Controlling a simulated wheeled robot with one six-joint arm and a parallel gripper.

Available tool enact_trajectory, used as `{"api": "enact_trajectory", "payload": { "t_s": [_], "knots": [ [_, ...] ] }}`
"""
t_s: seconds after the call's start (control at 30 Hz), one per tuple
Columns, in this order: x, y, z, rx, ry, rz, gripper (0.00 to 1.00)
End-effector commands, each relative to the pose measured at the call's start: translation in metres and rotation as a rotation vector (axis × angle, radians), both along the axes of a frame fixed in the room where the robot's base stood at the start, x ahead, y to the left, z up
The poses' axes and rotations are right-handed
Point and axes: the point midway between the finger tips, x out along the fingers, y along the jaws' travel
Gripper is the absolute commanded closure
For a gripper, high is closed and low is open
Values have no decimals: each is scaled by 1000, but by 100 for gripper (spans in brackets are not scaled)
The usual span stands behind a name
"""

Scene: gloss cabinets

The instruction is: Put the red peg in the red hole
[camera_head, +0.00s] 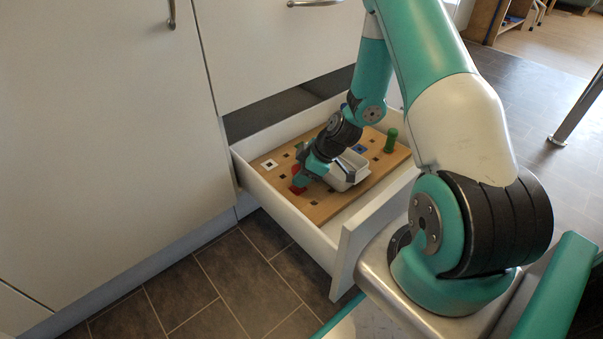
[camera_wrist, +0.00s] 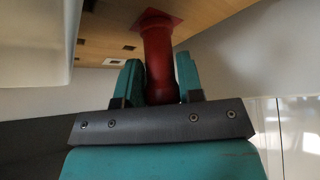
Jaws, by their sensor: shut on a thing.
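The red peg (camera_wrist: 158,62) stands between the two fingers of my gripper (camera_wrist: 160,82), which is shut on it. In the wrist view the peg's far end meets the red square (camera_wrist: 142,20) around the red hole on the wooden board. The hole itself is hidden behind the peg, and I cannot tell how deep the peg sits. In the head view my gripper (camera_head: 303,177) is low over the board's left front part, with bits of red (camera_head: 297,188) showing beside it.
The wooden board (camera_head: 322,210) lies in an open white drawer (camera_head: 290,212). A white container (camera_head: 350,168) stands on the board close to my gripper. A green peg (camera_head: 390,141) stands upright at the right. A white-marked hole (camera_head: 269,164) and a blue-marked hole (camera_head: 360,149) are clear.

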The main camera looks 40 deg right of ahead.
Motion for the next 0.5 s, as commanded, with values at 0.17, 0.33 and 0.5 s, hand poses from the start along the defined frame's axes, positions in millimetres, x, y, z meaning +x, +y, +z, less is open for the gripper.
{"api": "enact_trajectory", "payload": {
  "t_s": [0.17, 0.33, 0.5],
  "knots": [
    [0, 0, -3, 0, 0, 0, 89],
    [0, 0, -3, 0, 0, 0, 38],
    [0, 0, -3, 0, 0, 0, 36]
  ]
}}
